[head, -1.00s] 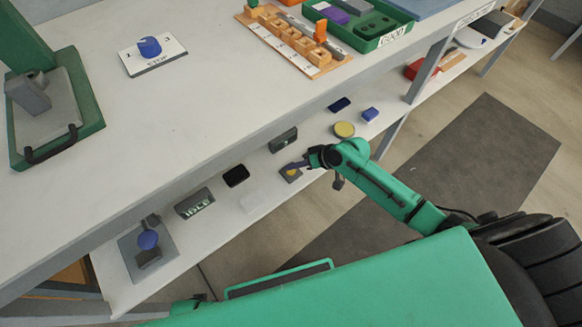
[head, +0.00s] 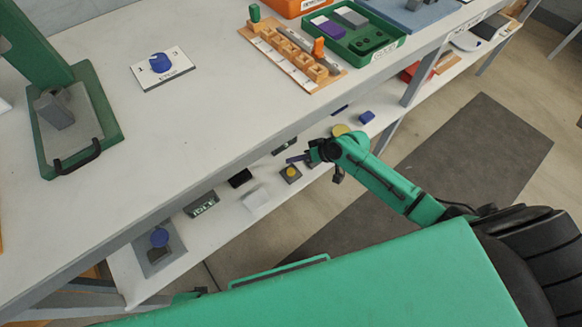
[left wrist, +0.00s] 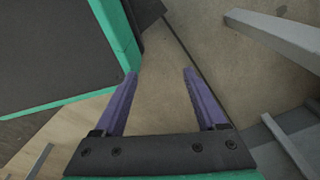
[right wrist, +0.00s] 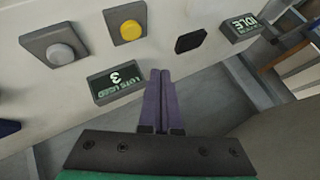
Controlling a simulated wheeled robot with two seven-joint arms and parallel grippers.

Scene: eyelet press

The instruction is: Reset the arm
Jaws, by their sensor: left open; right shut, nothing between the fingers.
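My right gripper (head: 292,159) is shut and empty at the lower shelf, its tip close beside a grey box with a yellow button (head: 290,173). In the right wrist view its purple fingers (right wrist: 161,75) point at the panel, below the yellow button (right wrist: 130,30) and apart from it. A grey box with a pale round button (right wrist: 60,52) is left of it. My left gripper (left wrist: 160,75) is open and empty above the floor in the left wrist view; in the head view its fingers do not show.
Displays read "LOTS USED 3" (right wrist: 115,84) and "IDLE" (right wrist: 243,25), with a black switch (right wrist: 190,41) between. A blue knob (head: 160,237) stands on the lower shelf. On the table (head: 170,115) are a green press (head: 105,118), a dial plate (head: 175,75), an orange rack and a green tray (head: 372,47).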

